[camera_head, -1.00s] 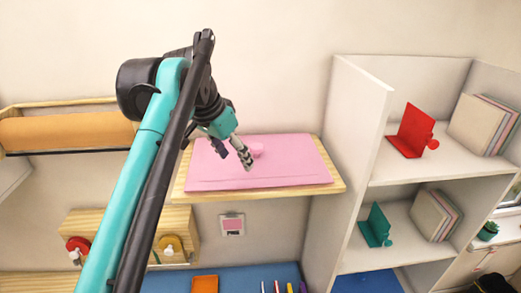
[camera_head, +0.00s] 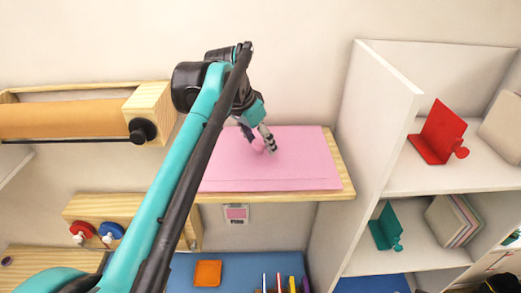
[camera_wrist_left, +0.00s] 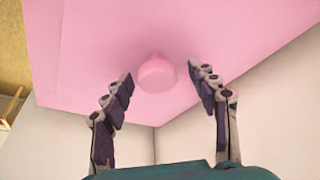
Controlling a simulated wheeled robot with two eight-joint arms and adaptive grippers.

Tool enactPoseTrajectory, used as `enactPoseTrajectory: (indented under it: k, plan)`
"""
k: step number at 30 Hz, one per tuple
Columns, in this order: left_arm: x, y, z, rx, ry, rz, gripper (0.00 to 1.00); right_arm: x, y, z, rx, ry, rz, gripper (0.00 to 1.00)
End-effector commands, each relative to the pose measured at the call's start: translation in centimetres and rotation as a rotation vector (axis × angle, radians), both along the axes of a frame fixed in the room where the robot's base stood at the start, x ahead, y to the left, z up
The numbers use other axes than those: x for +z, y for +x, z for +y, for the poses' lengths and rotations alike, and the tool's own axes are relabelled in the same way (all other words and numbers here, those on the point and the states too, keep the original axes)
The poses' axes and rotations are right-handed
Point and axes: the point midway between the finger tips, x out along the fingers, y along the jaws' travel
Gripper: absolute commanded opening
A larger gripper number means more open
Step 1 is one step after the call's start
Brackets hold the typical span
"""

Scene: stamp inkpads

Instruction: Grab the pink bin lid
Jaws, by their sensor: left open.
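The pink bin lid (camera_head: 300,165) is a flat pink panel with a round pink knob (camera_head: 258,145), lying on a wooden shelf on the wall. My left gripper (camera_head: 262,138) is over the lid at the knob, and its fingers hide part of the knob. In the left wrist view the lid (camera_wrist_left: 215,35) fills the upper part, and its knob (camera_wrist_left: 156,74) sits between the two open fingers of my gripper (camera_wrist_left: 162,88). The fingers are apart from the knob on both sides. My right gripper is not in view.
A white shelf unit (camera_head: 375,120) stands to the right with red (camera_head: 437,132) and teal (camera_head: 384,226) bookends. An orange roll (camera_head: 60,118) hangs on the left. Below are a blue surface (camera_head: 235,275) and an orange square (camera_head: 207,273).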

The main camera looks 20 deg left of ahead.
Motion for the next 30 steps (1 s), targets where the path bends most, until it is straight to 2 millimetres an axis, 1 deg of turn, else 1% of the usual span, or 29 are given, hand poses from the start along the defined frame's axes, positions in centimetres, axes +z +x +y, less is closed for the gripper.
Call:
enactPoseTrajectory:
  k: [3,8,9,11,12,14,15,16,25,30]
  plan:
    - [-0.48,0.16,-0.09,0.000,0.000,0.000,0.59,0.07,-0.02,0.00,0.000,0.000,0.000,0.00]
    - [-0.52,0.16,-0.09,0.000,0.000,0.000,0.59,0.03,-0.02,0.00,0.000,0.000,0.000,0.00]
    - [-0.51,0.16,-0.09,0.000,0.000,0.000,0.54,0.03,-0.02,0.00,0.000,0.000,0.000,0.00]
    - [-0.51,0.16,-0.08,0.000,0.000,0.000,0.38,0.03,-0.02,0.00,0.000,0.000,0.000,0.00]
    - [-0.51,0.16,-0.08,0.000,0.000,0.000,0.28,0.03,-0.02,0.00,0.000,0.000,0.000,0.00]
    - [-0.50,0.16,-0.08,0.000,0.000,0.000,0.12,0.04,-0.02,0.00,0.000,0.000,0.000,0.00]
    - [-0.51,0.16,-0.09,0.000,0.000,0.000,0.01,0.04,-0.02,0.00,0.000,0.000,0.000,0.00]
    - [-0.51,0.16,-0.09,0.000,0.000,0.000,0.00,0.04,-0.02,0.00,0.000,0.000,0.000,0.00]
    - [-0.47,0.11,-0.10,0.000,0.000,0.000,0.00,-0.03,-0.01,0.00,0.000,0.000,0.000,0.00]
    - [-0.01,-0.13,-0.23,0.000,0.000,0.000,0.00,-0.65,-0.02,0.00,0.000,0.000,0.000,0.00]
